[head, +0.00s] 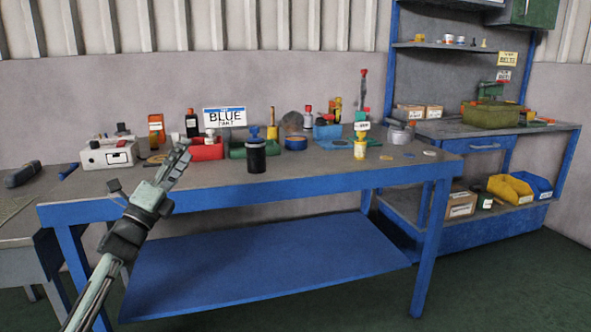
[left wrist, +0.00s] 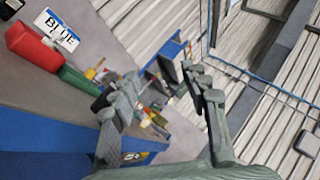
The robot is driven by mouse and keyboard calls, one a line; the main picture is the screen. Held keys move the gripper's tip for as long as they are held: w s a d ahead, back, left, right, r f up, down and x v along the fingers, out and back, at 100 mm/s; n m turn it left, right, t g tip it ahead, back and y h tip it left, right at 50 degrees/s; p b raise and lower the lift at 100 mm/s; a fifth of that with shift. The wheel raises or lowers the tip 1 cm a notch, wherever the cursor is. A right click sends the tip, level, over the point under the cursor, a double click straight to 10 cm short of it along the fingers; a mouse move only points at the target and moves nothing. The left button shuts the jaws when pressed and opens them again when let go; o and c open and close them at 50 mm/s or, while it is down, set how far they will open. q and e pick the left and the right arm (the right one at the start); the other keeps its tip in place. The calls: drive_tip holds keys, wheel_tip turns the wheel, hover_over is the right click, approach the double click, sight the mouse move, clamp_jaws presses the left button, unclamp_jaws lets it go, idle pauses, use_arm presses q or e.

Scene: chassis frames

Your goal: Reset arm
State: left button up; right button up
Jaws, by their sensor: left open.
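My left gripper (head: 176,160) is raised in front of the blue workbench (head: 310,185), pointing up over its front left part. In the left wrist view its two fingers (left wrist: 165,105) are spread apart with nothing between them. A black jar (head: 257,156) with a dark blue top stands upright near the bench's front edge, right of the gripper and apart from it. My right gripper does not show in either view.
Behind the gripper are a white box (head: 107,154), a red bin (head: 207,150), a green bin (head: 238,150) and a "BLUE" sign (head: 224,117). A small yellow bottle (head: 360,149) stands further right. A shelved bench (head: 465,131) is at the right. The lower blue shelf (head: 265,268) is bare.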

use_arm(q)
drive_tip(key=w+a+f+n+g+y, duration=0.45)
drive_tip(key=a+f+n+y, duration=0.7)
drive_tip(key=n, duration=0.65)
drive_tip(key=s+a+f+n+g+y, duration=0.1)
drive_tip(key=s+f+n+g, duration=0.3)
drive_tip(key=f, duration=0.4)
drive_tip(key=s+a+f+n+g+y, duration=0.1)
drive_tip(key=s+a+f+n+g, duration=0.1)
drive_tip(key=f+n+g, duration=0.35)
drive_tip(key=s+d+f+g+h, duration=0.1)
drive_tip(key=s+d+f, duration=0.2)
drive_tip(key=s+f, duration=0.75)
drive_tip(key=s+d+f+g+h, duration=0.1)
drive_tip(key=s+d+f, duration=0.45)
drive_tip(key=f, duration=0.85)
drive_tip(key=s+d+f+g, duration=0.1)
drive_tip(key=s+f, duration=0.3)
drive_tip(key=s, duration=0.6)
drive_tip(key=s+d+f+g, duration=0.1)
drive_tip(key=s+f, duration=0.4)
drive_tip(key=s, duration=0.5)
drive_tip(key=s+d+f+g+h, duration=0.1)
drive_tip(key=s+f, duration=0.3)
drive_tip(key=s, duration=0.6)
drive_tip(key=shift+d+f+m+g, duration=0.35)
drive_tip(key=shift+d+m+g, duration=0.15)
drive_tip(key=shift+d, duration=0.35)
drive_tip(key=shift+c, duration=0.3)
